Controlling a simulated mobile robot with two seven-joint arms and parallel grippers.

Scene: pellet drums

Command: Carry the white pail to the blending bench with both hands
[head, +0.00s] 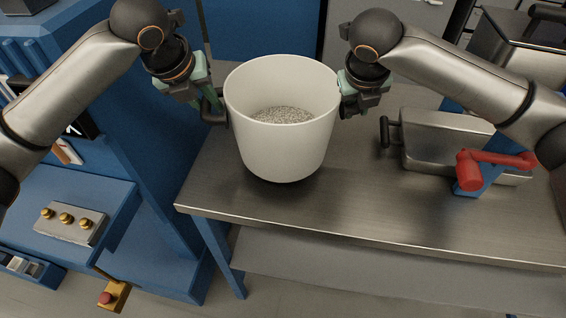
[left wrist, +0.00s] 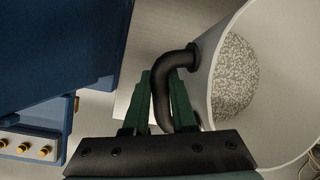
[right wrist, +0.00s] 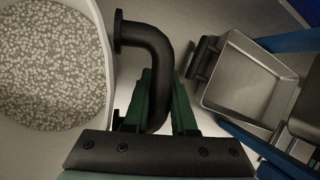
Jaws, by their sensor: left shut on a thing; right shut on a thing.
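The white pail (head: 281,145) is upright in the head view, over the left part of the steel bench (head: 345,205). Pale speckled pellets (head: 283,115) lie inside it. A dark shadow shows under its base; I cannot tell for sure whether it touches the bench top. My left gripper (head: 212,103) is shut on the pail's black left handle, which shows clearly in the left wrist view (left wrist: 170,90). My right gripper (head: 350,95) is shut on the black right handle, seen in the right wrist view (right wrist: 155,75). The right handle is mostly hidden in the head view.
A steel box with a black handle (head: 440,140) stands on the bench to the right. A red-handled blue device (head: 485,168) is beside it. Blue cabinetry (head: 150,150) with a brass-knobbed panel (head: 70,222) lies left. The bench's front is clear.

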